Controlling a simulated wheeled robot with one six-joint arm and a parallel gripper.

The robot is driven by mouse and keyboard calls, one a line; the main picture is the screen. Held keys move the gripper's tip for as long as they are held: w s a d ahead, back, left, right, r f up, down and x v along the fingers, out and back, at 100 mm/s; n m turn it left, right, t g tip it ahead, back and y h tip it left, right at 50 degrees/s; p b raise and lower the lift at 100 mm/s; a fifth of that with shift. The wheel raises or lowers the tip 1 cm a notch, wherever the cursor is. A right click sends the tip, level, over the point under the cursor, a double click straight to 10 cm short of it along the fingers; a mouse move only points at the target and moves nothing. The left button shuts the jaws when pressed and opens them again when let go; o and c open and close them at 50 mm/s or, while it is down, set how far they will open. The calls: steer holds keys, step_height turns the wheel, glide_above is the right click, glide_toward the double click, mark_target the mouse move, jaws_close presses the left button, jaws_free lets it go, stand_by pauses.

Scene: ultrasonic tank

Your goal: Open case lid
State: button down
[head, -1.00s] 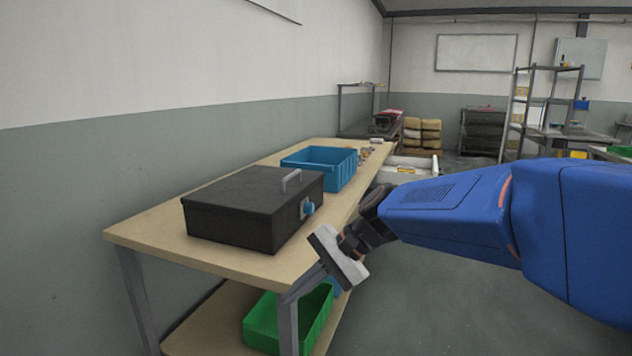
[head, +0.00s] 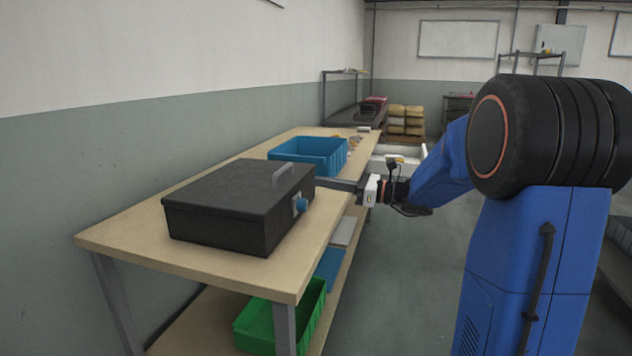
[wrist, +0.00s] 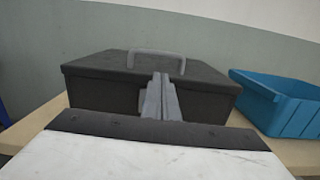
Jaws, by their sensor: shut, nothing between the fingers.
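The black case (head: 228,222) sits on the wooden table with its lid (head: 230,187) down. A grey handle (head: 293,175) stands up from the lid near the edge facing the aisle. A blue knob (head: 301,204) is on the case's side facing my arm. My gripper (head: 370,190) is shut and empty, right of the case and apart from it, at about the table edge. In the wrist view the fingers (wrist: 161,98) point at the case's front (wrist: 105,96), below the handle (wrist: 156,54). They hide the middle of that front, and I cannot see the knob there.
A blue bin (head: 308,157) stands on the table (head: 130,237) behind the case; it is at the right in the wrist view (wrist: 285,105). A green bin (head: 262,325) is on the lower shelf.

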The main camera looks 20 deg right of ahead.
mark_target(295, 183)
steer(key=x, duration=0.9)
steer(key=shift+a, duration=0.1)
